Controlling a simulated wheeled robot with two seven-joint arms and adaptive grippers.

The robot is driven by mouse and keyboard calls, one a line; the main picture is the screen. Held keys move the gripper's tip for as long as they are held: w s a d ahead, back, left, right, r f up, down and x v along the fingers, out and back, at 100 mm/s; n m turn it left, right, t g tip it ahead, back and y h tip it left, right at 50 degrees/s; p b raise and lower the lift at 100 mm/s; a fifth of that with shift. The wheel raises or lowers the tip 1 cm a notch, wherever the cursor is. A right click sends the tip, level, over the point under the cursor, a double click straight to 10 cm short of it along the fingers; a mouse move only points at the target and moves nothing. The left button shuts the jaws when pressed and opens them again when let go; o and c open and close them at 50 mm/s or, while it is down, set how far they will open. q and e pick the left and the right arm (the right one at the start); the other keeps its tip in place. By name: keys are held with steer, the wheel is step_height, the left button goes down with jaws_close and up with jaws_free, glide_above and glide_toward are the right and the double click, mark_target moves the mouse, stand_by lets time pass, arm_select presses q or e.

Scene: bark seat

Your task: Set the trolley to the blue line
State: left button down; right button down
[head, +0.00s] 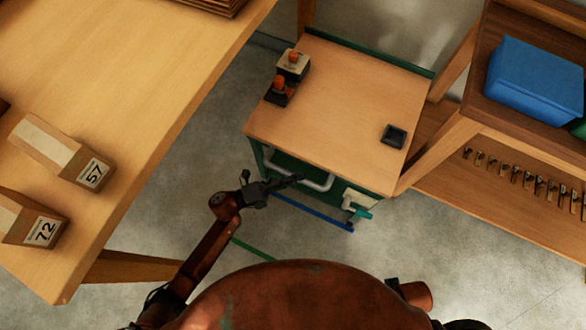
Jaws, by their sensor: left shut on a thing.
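The trolley (345,115) has a pale wooden top and a dark green body. It stands between the workbench and the wooden shelf unit. A pale bar handle (320,186) runs along its near side. My left gripper (284,183) is shut on this handle near its middle-left part. The blue line (318,213) lies on the floor just in front of the trolley's near side, roughly parallel to it. Its left end is close to my gripper. I cannot tell the exact gap between the trolley's base and the line. My right gripper is not in view.
Two orange-knobbed items (292,65) and a small dark tray (394,136) stand on the trolley. A green line (254,250) lies nearer on the floor. The workbench (120,85) is left; the shelf unit with a blue bin (535,80) is close on the right.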

arm_select(q)
steer(key=shift+a+f, duration=0.1)
steer(key=c, duration=1.9)
jaws_free()
steer(key=v, duration=1.2)
